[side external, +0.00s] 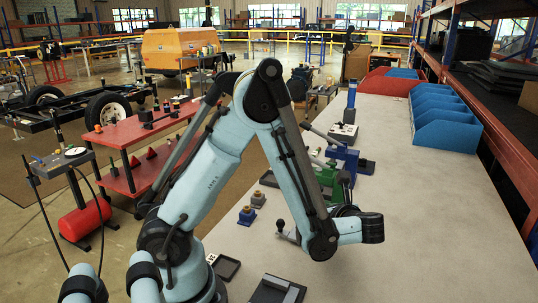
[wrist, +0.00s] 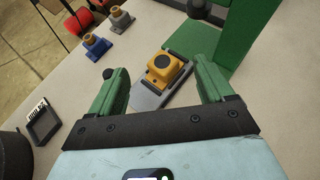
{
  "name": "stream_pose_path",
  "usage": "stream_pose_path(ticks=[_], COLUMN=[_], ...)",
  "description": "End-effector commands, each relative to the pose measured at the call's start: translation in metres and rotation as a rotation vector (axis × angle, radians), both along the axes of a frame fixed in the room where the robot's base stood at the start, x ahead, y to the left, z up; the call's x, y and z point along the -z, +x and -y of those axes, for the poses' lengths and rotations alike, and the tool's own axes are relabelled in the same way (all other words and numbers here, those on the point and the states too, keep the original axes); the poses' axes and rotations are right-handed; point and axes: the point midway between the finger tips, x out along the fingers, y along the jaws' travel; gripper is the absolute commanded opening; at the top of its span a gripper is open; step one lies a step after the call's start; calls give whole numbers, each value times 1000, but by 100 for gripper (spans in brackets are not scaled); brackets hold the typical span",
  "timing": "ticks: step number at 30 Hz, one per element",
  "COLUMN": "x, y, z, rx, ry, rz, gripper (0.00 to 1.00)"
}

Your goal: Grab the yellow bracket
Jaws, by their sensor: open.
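The yellow bracket (wrist: 163,67), a rounded block with a dark round hole in its top, sits on a grey plate (wrist: 148,99) in the wrist view. My gripper (wrist: 161,73) is open, with one green finger to the left of the bracket and one to the right. Neither finger visibly touches it. In the side external view my arm hides the bracket and the gripper fingers.
A blue bracket (wrist: 96,46) and a grey bracket (wrist: 120,19) stand at the upper left. A green fixture (wrist: 250,35) rises close behind the right finger. A small dark tray (wrist: 44,122) lies at the left. Blue bins (side external: 445,125) stand far back on the table.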

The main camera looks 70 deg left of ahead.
Motion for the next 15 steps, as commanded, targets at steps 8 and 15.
stream_pose_path(ticks=[8, 15], x=[13, 23], y=[1, 2], z=[-30, -48], rx=[-5, -1], ry=[0, 0], rz=[1, 0], gripper=[81, 81])
